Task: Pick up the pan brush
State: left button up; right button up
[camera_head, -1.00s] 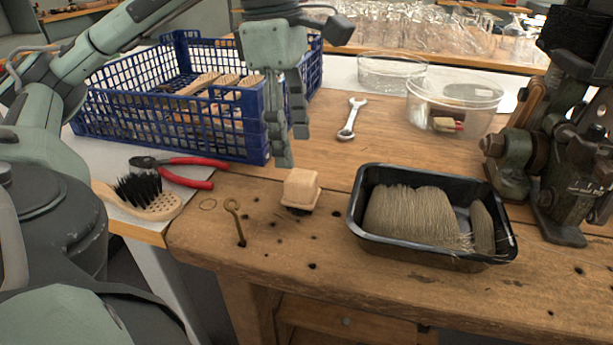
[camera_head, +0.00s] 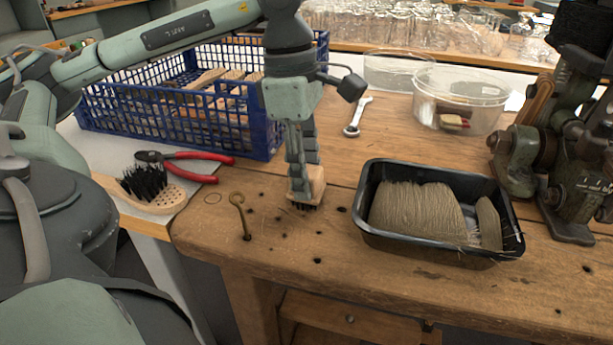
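The pan brush, a small pale wooden block (camera_head: 317,186) with short dark bristles under it, stands bristles down on the wooden bench. My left gripper (camera_head: 304,180) points down at it, with one finger in front of the block and the other partly hidden behind. Whether the fingers press on the block cannot be told. The block still looks to be on the bench. My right gripper is out of view.
A black tray of fibre (camera_head: 370,232) stands to the right, a brass hook (camera_head: 239,212) to the left. A blue crate (camera_head: 181,138), red-handled pliers (camera_head: 190,168), a black-bristled brush (camera_head: 160,195), a wrench (camera_head: 356,118) and a dark machine (camera_head: 565,150) surround the work area.

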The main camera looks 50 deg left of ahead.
aim_at(311, 171)
pick_arm(q)
jog(key=c, duration=0.7)
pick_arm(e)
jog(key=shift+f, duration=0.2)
pick_arm(q)
jog(key=shift+r, duration=0.1)
jog(key=shift+r, duration=0.45)
notch_tip(311, 171, up, 3)
jog(key=shift+r+p, duration=0.2)
jog(key=shift+p, duration=0.1)
jog(key=shift+s+a+r, duration=0.25)
jog(key=shift+s+a, duration=0.2)
jog(key=shift+s, duration=0.2)
jog(key=s+a+r, duration=0.1)
jog(key=s+r, duration=0.1)
jog(key=s, duration=0.1)
jog(key=s+a+r+b, duration=0.1)
jog(key=s+a+r, duration=0.1)
jog(key=s, duration=0.1)
jog(key=s+a+r+b, duration=0.1)
jog(key=s+r, duration=0.1)
jog(key=s, duration=0.1)
jog(key=shift+a, duration=0.15)
jog(key=o, duration=0.7)
jog(key=c, duration=0.5)
jog(key=shift+s, duration=0.1)
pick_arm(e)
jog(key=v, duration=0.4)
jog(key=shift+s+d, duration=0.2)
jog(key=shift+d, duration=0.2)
